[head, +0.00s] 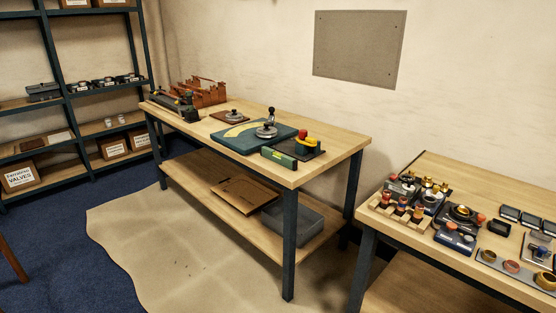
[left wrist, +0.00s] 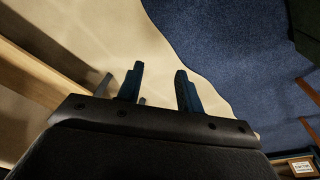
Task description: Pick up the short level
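A short green level (head: 279,157) lies near the front right edge of the middle workbench (head: 310,175) in the head view. It is a small green bar beside a dark stand with a red and yellow item. Neither arm shows in the head view. My left gripper (left wrist: 158,88) shows in the left wrist view, with its two blue fingers apart and nothing between them. It is over the floor, with beige sheet and blue carpet below. The level does not show in the left wrist view. My right gripper is not in view.
A teal board (head: 240,139) with a round-based tool lies behind the level. A copper manifold (head: 207,92) stands at the bench's far end. A second table (head: 420,236) at right holds several fittings. Shelves (head: 62,90) stand at left. Beige sheet (head: 190,250) covers open floor in front.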

